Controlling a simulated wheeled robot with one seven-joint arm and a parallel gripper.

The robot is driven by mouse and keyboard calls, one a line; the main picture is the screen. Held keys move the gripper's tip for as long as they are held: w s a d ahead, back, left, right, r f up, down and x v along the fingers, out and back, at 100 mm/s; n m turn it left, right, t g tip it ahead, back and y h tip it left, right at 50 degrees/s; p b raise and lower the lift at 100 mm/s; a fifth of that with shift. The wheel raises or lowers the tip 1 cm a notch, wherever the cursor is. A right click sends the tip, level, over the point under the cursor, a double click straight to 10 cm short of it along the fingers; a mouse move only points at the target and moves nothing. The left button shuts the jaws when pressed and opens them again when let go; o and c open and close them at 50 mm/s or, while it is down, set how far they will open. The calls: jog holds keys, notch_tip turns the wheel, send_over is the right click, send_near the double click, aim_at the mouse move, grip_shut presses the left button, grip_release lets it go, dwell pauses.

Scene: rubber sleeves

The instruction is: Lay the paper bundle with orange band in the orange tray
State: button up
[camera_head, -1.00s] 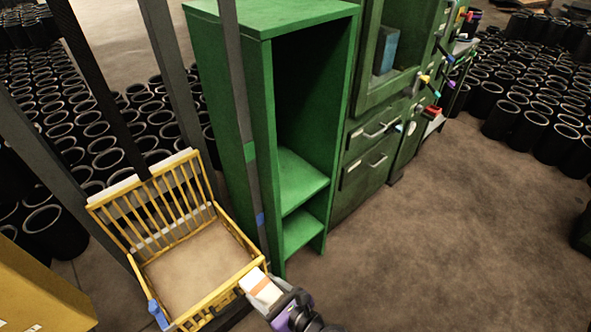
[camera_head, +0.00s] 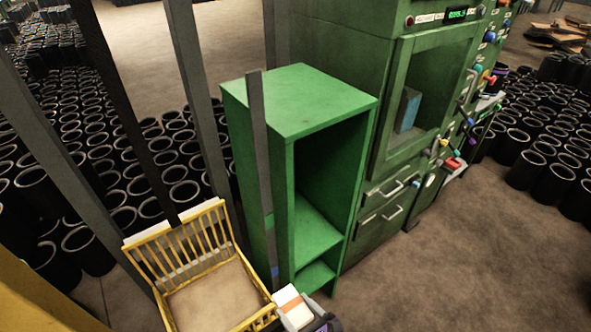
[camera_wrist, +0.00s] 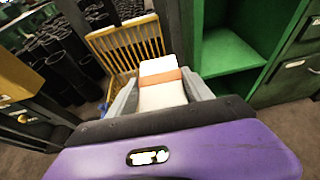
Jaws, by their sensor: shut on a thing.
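The paper bundle (camera_head: 287,295) is a white block with an orange band around it. It shows at the bottom of the head view, in front of the green shelf unit. My gripper (camera_head: 300,318) is shut on it and holds it up at the lower edge of the picture. In the wrist view the bundle (camera_wrist: 162,97) sits between the two grey fingers of my gripper (camera_wrist: 161,92), its far end sticking out past them. I cannot make out a clearly orange tray in these frames.
A yellow slatted crate (camera_head: 170,268) with a brown bottom stands left of the bundle. A tall green open shelf (camera_head: 300,105) stands behind it, beside a green machine (camera_head: 345,45). Black rubber sleeves (camera_head: 90,150) crowd the left and far right.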

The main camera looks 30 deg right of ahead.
jog(key=shift+s+a+f, duration=0.1)
jog(key=shift+s+f, duration=0.05)
jog(key=shift+f, duration=0.2)
jog(key=shift+s+f, duration=0.1)
jog(key=shift+s, duration=0.05)
jog(key=shift+d, duration=0.2)
